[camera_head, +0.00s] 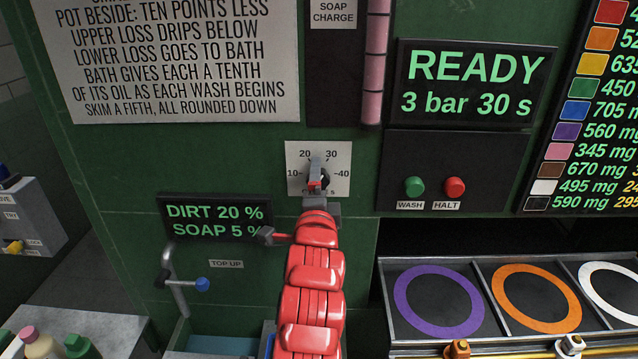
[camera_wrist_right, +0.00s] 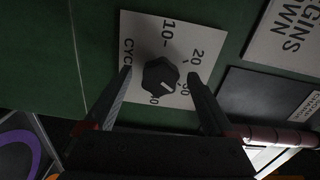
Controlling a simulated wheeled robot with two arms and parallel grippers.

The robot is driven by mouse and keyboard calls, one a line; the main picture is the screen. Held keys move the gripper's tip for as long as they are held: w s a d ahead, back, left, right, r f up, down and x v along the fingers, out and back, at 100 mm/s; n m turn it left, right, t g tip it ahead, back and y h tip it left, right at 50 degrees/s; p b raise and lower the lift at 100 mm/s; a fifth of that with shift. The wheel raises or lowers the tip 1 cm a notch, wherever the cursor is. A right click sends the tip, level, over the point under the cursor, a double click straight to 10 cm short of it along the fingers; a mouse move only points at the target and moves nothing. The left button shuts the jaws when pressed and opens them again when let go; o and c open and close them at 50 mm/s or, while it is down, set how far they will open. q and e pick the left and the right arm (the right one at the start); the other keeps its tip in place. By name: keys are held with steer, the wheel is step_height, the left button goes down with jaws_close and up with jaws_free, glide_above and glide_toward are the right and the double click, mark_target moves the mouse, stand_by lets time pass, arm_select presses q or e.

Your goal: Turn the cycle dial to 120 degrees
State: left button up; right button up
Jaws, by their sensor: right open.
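The cycle dial is a dark faceted knob with a white mark, shown in the right wrist view (camera_wrist_right: 157,80), on a white plate (camera_head: 339,150) with numbers 10, 20, 30 and 40. In the right wrist view, the mark seems to point between 30 and 40. My right gripper (camera_head: 317,179), on the red arm, is in front of the plate and hides part of the knob in the head view. In the right wrist view its fingers (camera_wrist_right: 159,75) are spread, one on each side of the knob, with visible gaps. I cannot tell their depth. My left gripper is not in view.
A display (camera_head: 476,82) reads READY, 3 bar 30 s. Below it are a green button (camera_head: 414,187) and a red button (camera_head: 454,188). A DIRT and SOAP display (camera_head: 215,222) and blue-knobbed lever (camera_head: 202,284) are left of my arm. A ringed tray (camera_head: 481,266) is at right.

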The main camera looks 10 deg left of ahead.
steer(key=shift+s, duration=0.15)
steer(key=v, duration=0.4)
steer(key=shift+s+d, duration=0.1)
steer(key=shift+s, duration=0.3)
steer(key=shift+f, duration=0.1)
